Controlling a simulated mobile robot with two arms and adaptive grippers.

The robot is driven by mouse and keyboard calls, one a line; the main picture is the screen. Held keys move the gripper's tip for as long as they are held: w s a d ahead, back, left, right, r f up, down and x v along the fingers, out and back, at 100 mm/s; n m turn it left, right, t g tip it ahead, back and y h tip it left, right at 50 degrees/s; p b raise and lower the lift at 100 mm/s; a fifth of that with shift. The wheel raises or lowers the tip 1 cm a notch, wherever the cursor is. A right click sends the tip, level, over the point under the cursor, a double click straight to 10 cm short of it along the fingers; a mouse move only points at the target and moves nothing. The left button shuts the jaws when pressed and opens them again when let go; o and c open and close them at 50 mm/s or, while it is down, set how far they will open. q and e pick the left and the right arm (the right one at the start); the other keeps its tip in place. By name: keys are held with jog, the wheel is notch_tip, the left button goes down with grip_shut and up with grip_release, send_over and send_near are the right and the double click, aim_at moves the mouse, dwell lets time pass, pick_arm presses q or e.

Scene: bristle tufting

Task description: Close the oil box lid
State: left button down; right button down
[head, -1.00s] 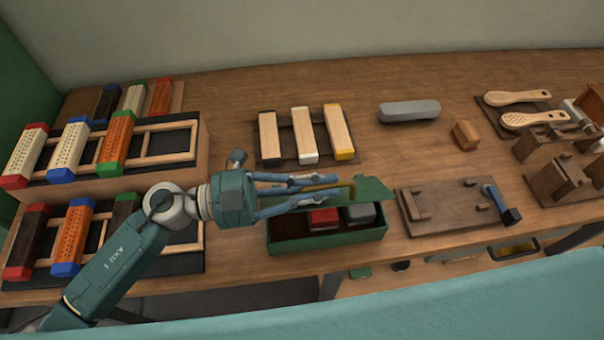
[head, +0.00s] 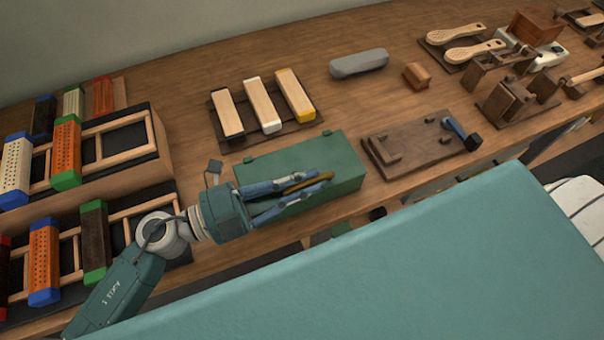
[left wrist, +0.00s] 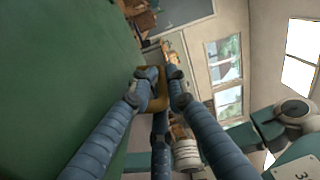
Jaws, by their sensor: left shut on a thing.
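The green oil box (head: 345,186) stands near the front edge of the bench. Its green lid (head: 305,158) lies down over the top, and the inside of the box is hidden. A brass-coloured handle (head: 306,183) is at the lid's front. My left gripper (head: 326,177) is at the front of the lid, its blue fingers shut on the handle. In the left wrist view the fingers close around the handle (left wrist: 157,103), with a green surface filling the left side. My right gripper is not in view.
Behind the box is a rack with several pale wooden blocks (head: 263,105). To its right is a wooden jig board (head: 412,146) with a blue-handled tool (head: 460,131). Racks of coloured perforated blocks (head: 66,150) stand at the left. Bare bench lies between the box and the grey block (head: 358,63).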

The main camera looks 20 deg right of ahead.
aim_at(251, 214)
pick_arm(q)
jog(key=shift+s+d+f, duration=0.1)
jog(key=shift+s+f, duration=0.3)
jog(key=shift+f, duration=0.05)
jog(key=c, duration=1.8)
grip_release()
jog(key=shift+s, duration=0.1)
jog(key=shift+f, duration=0.1)
jog(key=shift+a+f, duration=0.1)
jog(key=shift+a, duration=0.15)
jog(key=a, duration=1)
jog(key=shift+a, duration=0.3)
jog(key=shift+w+a+r, duration=0.2)
jog(key=shift+a+r, duration=0.2)
jog(key=shift+a, duration=0.15)
